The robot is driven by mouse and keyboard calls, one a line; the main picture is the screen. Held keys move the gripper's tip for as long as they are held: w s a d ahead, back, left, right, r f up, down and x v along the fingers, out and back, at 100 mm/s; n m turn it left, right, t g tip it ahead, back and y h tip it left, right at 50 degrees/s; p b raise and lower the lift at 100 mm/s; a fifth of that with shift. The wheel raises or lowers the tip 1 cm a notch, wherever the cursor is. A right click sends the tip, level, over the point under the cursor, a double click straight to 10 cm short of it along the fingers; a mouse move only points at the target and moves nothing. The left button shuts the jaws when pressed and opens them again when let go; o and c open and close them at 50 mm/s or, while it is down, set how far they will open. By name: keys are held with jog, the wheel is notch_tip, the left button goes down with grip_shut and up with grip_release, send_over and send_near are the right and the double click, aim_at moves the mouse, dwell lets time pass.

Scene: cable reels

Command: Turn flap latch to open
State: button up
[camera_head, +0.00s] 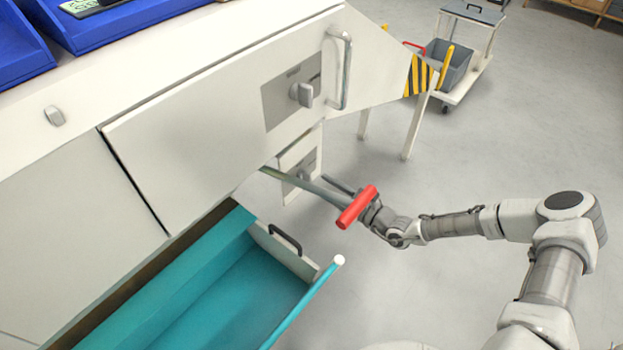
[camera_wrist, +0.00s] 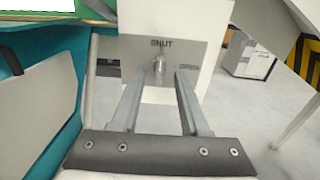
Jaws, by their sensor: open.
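A grey latch knob (camera_wrist: 158,66) stands upright on a grey plate (camera_wrist: 196,53) lettered SHUT, on a white panel. In the head view, this lower latch (camera_head: 304,174) sits below the sloping panel and is partly hidden behind my gripper. My gripper (camera_head: 316,182) reaches in from the right. In the wrist view, its two fingers (camera_wrist: 159,76) are apart, one on each side of the knob in the picture, with nothing held. I cannot tell whether the fingertips touch the knob or stop short of it.
A similar knob (camera_head: 302,94) and a bar handle (camera_head: 341,70) are on the sloping panel above. A teal drawer (camera_head: 225,290) stands open at lower left, with a light rail (camera_head: 320,282) at its edge. A cart (camera_head: 468,75) stands behind; the floor at right is clear.

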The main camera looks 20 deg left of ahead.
aim_at(310, 177)
jog(key=x, duration=0.5)
jog(key=shift+b, duration=0.3)
jog(key=shift+d, duration=0.1)
grip_shut()
